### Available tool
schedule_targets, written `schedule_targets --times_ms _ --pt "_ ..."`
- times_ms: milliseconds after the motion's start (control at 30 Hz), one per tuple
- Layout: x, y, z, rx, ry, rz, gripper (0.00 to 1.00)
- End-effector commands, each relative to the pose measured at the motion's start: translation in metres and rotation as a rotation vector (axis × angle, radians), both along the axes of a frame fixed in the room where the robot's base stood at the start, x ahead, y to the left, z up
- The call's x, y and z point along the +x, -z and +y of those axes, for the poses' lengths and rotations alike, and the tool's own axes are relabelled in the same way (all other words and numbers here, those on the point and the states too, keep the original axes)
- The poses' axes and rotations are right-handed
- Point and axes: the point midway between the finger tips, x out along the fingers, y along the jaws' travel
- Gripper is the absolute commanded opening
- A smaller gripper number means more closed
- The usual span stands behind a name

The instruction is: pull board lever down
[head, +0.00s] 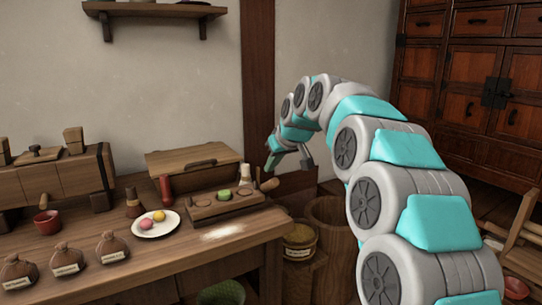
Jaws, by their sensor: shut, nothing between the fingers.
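A wooden board (206,211) with round wells lies near the right end of the worktable, a green round piece (225,195) in one well. A short wooden handle (269,184), which looks like the board's lever, sticks out at the board's right end and points up and to the right. A pale upright peg (245,173) stands beside it. My gripper (281,163) is shut and empty at the end of my arched arm. In the picture it is just above and right of the handle, apart from it. The exact depth between them is hard to tell.
The wooden table (110,251) holds a white plate (157,224) with pink and yellow balls, several brown sacks (67,260) and a red cup (47,222). A hinged wooden lid (190,159) is behind the board. Wooden tubs (333,222) stand right of the table.

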Motion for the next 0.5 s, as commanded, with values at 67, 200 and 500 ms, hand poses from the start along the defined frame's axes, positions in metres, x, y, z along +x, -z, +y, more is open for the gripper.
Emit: schedule_targets --times_ms 67,200,500 --pt "-0.0039 0.0047 -0.0024 -0.002 -0.001 0.004 0.0" --pt "-0.0069 0.0084 -0.0048 0.0 0.001 -0.001 0.0" --pt "-0.0084 0.0124 -0.0058 -0.001 0.001 0.0 0.0"
